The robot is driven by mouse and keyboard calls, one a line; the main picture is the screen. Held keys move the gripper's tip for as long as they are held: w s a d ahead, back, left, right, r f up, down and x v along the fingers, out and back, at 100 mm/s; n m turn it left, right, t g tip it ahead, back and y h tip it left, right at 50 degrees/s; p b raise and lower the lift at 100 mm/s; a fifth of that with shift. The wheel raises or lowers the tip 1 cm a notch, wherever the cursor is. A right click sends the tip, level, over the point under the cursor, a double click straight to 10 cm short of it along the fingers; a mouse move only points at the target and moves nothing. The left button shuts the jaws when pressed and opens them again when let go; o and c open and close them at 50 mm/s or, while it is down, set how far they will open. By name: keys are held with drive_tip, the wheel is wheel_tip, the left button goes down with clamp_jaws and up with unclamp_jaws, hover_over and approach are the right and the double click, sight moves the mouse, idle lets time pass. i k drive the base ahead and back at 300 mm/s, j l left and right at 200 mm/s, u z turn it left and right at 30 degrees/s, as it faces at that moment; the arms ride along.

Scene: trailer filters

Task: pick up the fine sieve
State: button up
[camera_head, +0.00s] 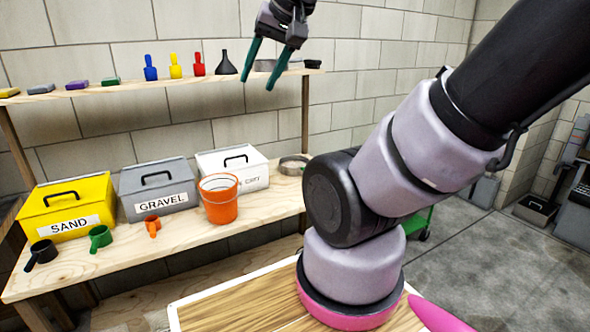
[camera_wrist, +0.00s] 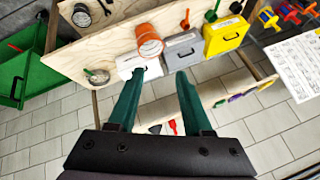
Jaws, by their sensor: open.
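A round, metal-rimmed sieve (camera_head: 293,165) lies on the workbench at the right, beside the white box; it also shows in the wrist view (camera_wrist: 97,76), left of the white box. I cannot tell from mesh which one is the fine sieve. My gripper (camera_head: 258,84) hangs in front of the shelf's right end with its green fingers apart. In the wrist view the gripper (camera_wrist: 160,72) is open, with nothing held between the fingers.
The workbench holds yellow (camera_head: 68,208), grey (camera_head: 158,188) and white (camera_head: 233,168) boxes, an orange bucket (camera_head: 219,198) and several scoops. A green cart (camera_wrist: 22,72) stands beside the bench.

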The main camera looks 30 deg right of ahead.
sight(290, 165)
drive_tip(key=i+l, duration=0.2)
drive_tip(key=l, duration=0.15)
drive_tip(key=i+l, duration=0.2)
drive_tip(key=l, duration=0.2)
drive_tip(key=i+l, duration=0.15)
drive_tip(key=l, duration=0.2)
drive_tip(key=i+l, duration=0.2)
drive_tip(key=l, duration=0.15)
drive_tip(key=i+l, duration=0.2)
drive_tip(key=l, duration=0.15)
drive_tip(key=i+l, duration=0.2)
drive_tip(key=l, duration=0.2)
drive_tip(key=i+l, duration=0.15)
drive_tip(key=l, duration=0.2)
